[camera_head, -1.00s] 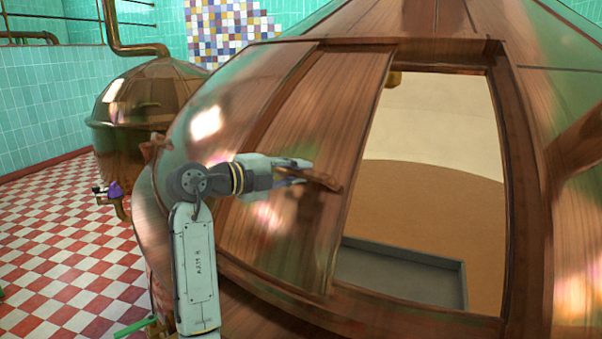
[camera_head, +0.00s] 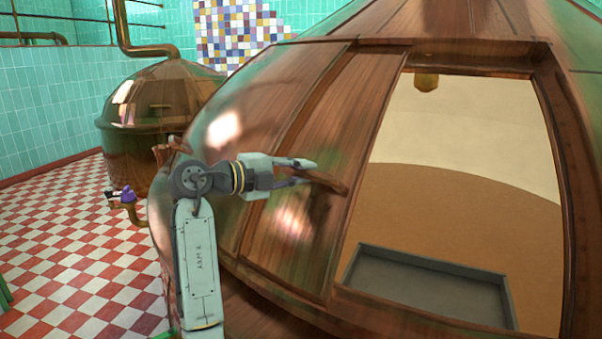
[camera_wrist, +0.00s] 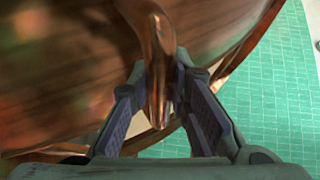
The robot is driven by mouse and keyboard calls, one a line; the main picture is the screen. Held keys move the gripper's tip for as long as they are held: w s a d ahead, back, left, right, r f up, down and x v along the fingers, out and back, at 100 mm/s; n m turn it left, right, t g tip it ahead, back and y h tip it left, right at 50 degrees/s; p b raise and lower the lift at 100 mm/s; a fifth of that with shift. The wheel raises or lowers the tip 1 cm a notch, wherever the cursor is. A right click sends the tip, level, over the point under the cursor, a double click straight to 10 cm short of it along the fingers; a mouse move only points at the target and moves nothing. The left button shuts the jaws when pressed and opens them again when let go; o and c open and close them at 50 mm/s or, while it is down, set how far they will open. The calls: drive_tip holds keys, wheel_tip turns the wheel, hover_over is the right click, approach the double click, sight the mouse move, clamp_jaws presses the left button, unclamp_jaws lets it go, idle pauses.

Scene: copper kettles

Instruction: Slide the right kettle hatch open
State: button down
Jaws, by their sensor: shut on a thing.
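The near copper kettle (camera_head: 215,150) fills the right of the head view. Its hatch panel (camera_head: 345,110) is slid to the left side of the frame, leaving a wide opening to its right. My gripper (camera_head: 312,173) comes from the left and is shut on the hatch handle (camera_head: 333,184), a curved copper-coloured bar near the panel's right edge. In the wrist view the handle (camera_wrist: 160,60) runs between the two fingers, which hide part of its sides.
A grey tray-like box (camera_head: 425,262) shows low inside the opening, with a brown surface behind it. A smaller copper kettle (camera_head: 160,105) stands at the back left.

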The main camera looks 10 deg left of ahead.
drive_tip(key=shift+s+a+f, duration=0.15)
drive_tip(key=shift+a, duration=0.2)
drive_tip(key=c, duration=1.9)
unclamp_jaws()
drive_tip(key=shift+o, duration=1.2)
drive_tip(key=shift+s+a, duration=0.1)
drive_tip(key=shift+o, duration=0.9)
drive_tip(key=shift+d, duration=0.25)
drive_tip(key=v, duration=1.2)
